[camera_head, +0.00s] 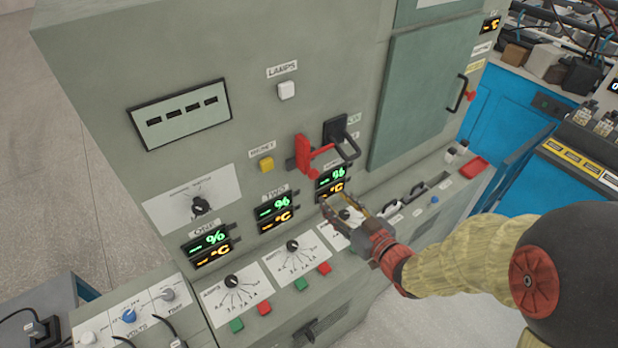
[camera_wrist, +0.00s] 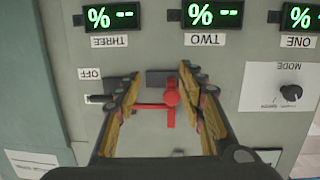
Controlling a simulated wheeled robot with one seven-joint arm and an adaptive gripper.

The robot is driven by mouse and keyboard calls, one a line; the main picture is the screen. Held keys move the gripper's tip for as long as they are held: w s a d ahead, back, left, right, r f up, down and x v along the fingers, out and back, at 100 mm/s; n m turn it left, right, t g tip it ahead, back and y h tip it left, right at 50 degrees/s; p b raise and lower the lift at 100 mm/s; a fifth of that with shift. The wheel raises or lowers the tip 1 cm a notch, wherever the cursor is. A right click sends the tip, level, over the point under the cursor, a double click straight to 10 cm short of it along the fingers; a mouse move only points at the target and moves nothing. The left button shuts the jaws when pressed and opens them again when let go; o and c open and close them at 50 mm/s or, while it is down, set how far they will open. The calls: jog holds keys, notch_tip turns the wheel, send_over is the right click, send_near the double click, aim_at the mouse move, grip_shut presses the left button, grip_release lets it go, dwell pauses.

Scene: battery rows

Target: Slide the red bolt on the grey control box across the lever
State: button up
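The red bolt (camera_head: 304,156) sits on the front of the grey control box (camera_head: 245,130), with a red arm reaching right toward the lever. The black lever (camera_head: 341,136) stands on a dark plate just right of the bolt, its looped handle sticking out. My gripper (camera_head: 343,203) is open and empty, below and in front of the bolt and lever. In the wrist view, which is upside down, the red bolt (camera_wrist: 171,97) appears between my open fingers (camera_wrist: 160,75). Whether a finger touches it cannot be told. The lever is mostly hidden there.
Displays (camera_head: 274,208), a yellow button (camera_head: 266,164) and a white button (camera_head: 287,90) surround the bolt. A sloped ledge with dials and red and green buttons juts out below. A green door (camera_head: 420,90) with a black handle is at right.

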jog(key=t+y, duration=0.1)
jog(key=y, duration=0.1)
send_near(315, 175)
jog(key=x, duration=1)
jog(key=shift+w+a, duration=0.2)
jog(key=shift+w, duration=0.1)
jog(key=c, duration=0.3)
grip_shut()
